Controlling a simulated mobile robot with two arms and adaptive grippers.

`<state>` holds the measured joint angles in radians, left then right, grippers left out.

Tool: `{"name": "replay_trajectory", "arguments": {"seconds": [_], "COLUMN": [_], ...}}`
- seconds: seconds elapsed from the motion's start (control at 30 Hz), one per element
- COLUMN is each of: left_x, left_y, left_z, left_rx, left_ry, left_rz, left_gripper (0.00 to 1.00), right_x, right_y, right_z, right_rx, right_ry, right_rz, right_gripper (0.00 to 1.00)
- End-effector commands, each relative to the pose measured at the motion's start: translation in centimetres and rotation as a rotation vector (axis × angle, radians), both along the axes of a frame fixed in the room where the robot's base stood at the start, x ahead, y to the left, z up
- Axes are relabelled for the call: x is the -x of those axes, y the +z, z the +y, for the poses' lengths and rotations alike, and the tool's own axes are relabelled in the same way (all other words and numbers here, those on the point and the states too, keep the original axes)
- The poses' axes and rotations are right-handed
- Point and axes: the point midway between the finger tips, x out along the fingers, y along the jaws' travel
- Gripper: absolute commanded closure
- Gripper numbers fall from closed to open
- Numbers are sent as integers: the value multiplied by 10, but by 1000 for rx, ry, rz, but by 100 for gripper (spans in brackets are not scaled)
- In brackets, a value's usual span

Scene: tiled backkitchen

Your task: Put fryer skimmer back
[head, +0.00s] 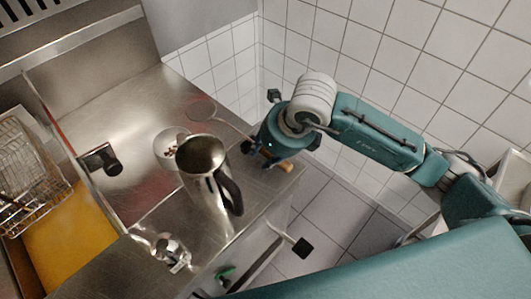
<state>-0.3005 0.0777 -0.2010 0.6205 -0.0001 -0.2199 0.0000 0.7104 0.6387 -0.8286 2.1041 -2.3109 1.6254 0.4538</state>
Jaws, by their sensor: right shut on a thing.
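The fryer skimmer has a round, shallow mesh head (201,108) over the steel counter at the back. Its thin shaft runs right and forward to a wooden-coloured handle, whose end (285,166) shows below my right gripper. My right gripper (272,160) is shut on the skimmer's handle, near the counter's right edge. The gripper body and wrist hide part of the handle and the fingers. I cannot tell whether the skimmer touches the counter. My left gripper is not in view.
A small shiny container (172,247) stands nearer. A wire basket (28,165) is by the orange-yellow area at left. A tiled wall (420,45) stands behind.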

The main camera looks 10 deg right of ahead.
Motion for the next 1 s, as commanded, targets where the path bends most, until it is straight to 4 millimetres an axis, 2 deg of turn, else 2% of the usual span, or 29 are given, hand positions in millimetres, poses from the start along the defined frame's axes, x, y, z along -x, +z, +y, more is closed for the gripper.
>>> {"name": "replay_trajectory", "arguments": {"seconds": [0.03,0.07,0.13,0.17,0.43,0.57,1.0], "left_x": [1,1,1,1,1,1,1], "left_y": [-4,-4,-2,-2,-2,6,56], "left_z": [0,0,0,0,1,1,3], "left_rx": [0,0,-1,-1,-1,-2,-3], "left_ry": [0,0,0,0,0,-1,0], "left_rz": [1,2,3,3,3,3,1], "left_gripper": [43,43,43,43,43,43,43], "right_x": [0,0,0,0,0,1,30], "right_y": [-3,-3,-2,-2,-1,7,90], "right_z": [0,0,0,0,0,-1,-20], "right_rx": [-1,0,1,1,1,1,1], "right_ry": [0,0,0,0,0,0,0], "right_rz": [-1,0,1,1,1,-1,-2], "right_gripper": [100,69,55,52,52,52,52]}}
